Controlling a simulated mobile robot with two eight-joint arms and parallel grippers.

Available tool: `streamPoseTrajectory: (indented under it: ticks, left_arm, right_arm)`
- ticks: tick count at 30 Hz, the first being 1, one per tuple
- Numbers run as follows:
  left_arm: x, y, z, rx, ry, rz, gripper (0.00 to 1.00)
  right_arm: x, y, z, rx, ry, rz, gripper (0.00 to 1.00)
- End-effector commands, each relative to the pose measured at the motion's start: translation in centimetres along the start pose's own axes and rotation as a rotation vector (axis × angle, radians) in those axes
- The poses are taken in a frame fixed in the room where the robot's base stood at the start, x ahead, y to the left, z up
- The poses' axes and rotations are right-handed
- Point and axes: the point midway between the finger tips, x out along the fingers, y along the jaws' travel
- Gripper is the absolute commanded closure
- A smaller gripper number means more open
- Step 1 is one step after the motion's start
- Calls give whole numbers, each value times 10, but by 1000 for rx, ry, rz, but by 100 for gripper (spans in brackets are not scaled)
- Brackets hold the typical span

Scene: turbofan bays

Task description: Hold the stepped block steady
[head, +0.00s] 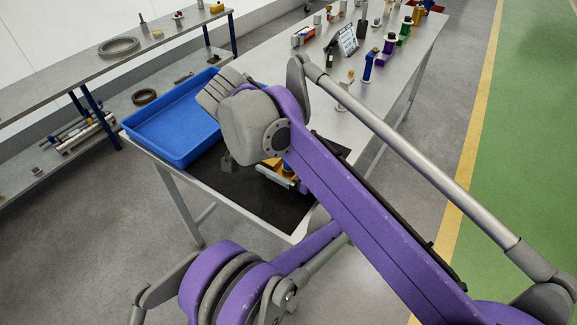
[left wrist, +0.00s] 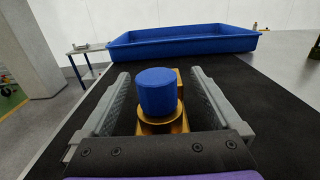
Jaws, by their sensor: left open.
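The stepped block (left wrist: 164,123) is gold-coloured and stands on the black mat, with a blue cylinder (left wrist: 157,92) on top of it in the left wrist view. My left gripper (left wrist: 158,100) is open, with one grey jaw on each side of the block and cylinder. Gaps show between the jaws and the cylinder; the block's lower part is partly hidden by the gripper body. In the head view only a bit of the gold block (head: 270,167) shows, beside the grey jaws of my left gripper (head: 279,176). My purple arm covers most of it. My right gripper cannot be made out.
A blue tray (head: 178,157) lies on the table just beyond the black mat (head: 262,202). Several parts and a small display (head: 347,40) stand along the table's far end. A grey shelf unit (head: 60,82) stands at left. A purple arm link crosses above the mat.

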Motion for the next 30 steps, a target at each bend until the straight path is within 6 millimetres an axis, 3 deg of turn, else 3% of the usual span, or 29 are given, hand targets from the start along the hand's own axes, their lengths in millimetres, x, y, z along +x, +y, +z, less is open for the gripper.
streamPoseTrajectory:
  ticks: [12, 27, 30]
  left_arm:
    - [9, 0, 0, 0, 0, 0, 3]
    - [8, 0, 0, 0, 0, 0, 92]
    - [8, 0, 0, 0, 0, 0, 100]
  right_arm:
    - [0, 0, 0, 0, 0, 0, 50]
    - [0, 0, 0, 0, 0, 0, 50]
    - [0, 0, 0, 0, 0, 0, 50]
